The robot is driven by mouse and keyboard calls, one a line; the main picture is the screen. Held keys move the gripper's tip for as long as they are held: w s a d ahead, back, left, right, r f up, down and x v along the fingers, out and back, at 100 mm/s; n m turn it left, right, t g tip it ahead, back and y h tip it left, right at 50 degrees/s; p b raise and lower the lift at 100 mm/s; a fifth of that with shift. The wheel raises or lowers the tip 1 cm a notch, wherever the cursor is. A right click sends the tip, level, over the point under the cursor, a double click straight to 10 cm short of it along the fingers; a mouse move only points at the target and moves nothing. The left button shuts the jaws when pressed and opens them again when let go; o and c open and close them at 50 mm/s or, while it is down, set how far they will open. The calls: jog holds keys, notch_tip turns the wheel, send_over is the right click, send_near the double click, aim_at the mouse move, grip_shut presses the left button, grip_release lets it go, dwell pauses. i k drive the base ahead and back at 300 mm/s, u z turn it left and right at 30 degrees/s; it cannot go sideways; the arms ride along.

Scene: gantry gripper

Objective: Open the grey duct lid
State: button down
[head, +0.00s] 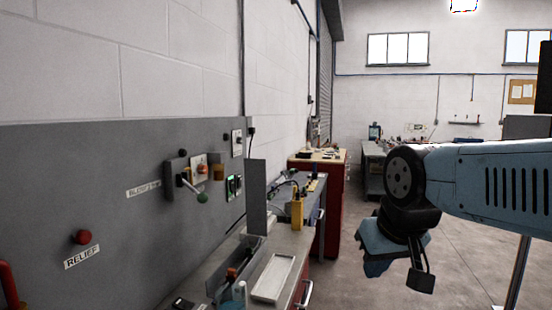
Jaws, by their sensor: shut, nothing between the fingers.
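I cannot make out for certain which part is the grey duct lid. A grey upright plate (257,195) stands at the right end of the grey wall panel (70,180). I cannot tell whether it is a lid. My gripper (379,267) hangs at the end of my blue arm on the right, over the floor, well apart from the panel and bench. It is shut and empty, pointing down; its fingertips are small and hard to make out.
The panel carries a red knob (82,237) above a RELIEF label, a green-tipped lever (194,190) and a red handle (8,284). The bench below holds a white tray (274,277) and a yellow tool (297,212). The floor between bench and arm is clear.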

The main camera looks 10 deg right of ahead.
aim_at(254, 170)
jog(key=z, duration=0.45)
jog(key=i, duration=1.8)
jog(key=u, duration=0.6)
jog(key=k, duration=0.8)
jog(key=u, duration=0.2)
jog(key=i, duration=0.8)
jog(key=z, duration=0.05)
